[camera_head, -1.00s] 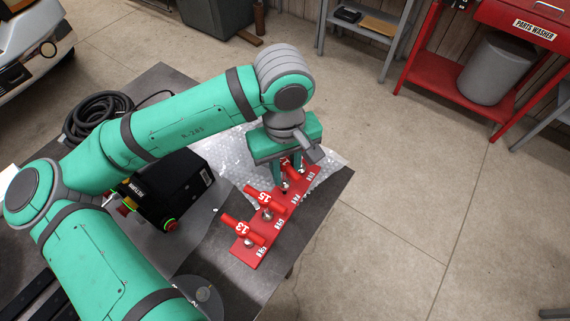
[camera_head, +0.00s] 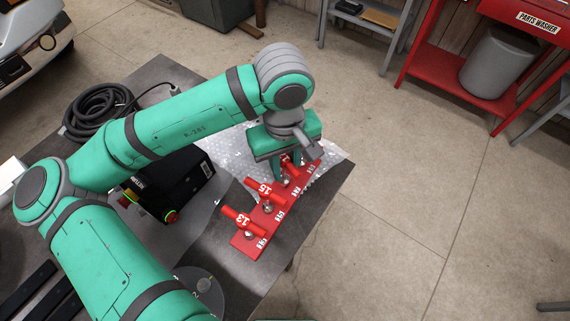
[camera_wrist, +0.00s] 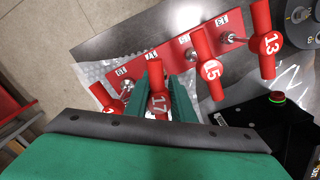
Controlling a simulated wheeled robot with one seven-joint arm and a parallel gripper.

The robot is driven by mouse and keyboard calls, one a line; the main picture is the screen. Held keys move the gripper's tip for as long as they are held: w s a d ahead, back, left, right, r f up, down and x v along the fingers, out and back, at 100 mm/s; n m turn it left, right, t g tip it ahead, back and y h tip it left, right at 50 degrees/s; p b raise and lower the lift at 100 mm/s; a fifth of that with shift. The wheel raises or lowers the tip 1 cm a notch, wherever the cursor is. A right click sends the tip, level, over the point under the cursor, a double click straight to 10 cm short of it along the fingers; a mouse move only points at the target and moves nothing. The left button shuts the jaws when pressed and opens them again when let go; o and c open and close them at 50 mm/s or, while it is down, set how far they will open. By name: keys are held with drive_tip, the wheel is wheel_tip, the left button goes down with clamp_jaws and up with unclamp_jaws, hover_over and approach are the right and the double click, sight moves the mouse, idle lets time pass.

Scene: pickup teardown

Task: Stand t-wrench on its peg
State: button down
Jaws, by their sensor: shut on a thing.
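The red T-wrench marked 17 (camera_wrist: 158,100) is between the two green fingers of my gripper (camera_head: 284,170), which are shut on its handle. In the wrist view my gripper (camera_wrist: 162,100) covers both sides of the handle. The red rack (camera_head: 243,241) lies on the table, with a row of silver pegs or sockets and white labels. Wrench 17 is over the rack, in line with its row. Whether it is seated on its peg or just above it, I cannot tell, as the fingers and handle hide its lower end.
Wrenches 15 (camera_head: 264,192) and 13 (camera_head: 242,220) stand on the rack beside my gripper. Another red handle (camera_wrist: 104,98) is on the other side, close to a finger. A black box (camera_head: 160,190) and coiled cable (camera_head: 98,110) lie left. Bubble wrap (camera_head: 232,150) is under the rack's far end.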

sight(285, 158)
drive_tip(key=shift+f, duration=0.15)
drive_tip(key=shift+f, duration=0.95)
drive_tip(key=c, duration=1.4)
unclamp_jaws()
drive_tip(key=shift+c, duration=0.2)
drive_tip(key=shift+r, duration=3.5)
drive_tip(key=shift+w, duration=0.1)
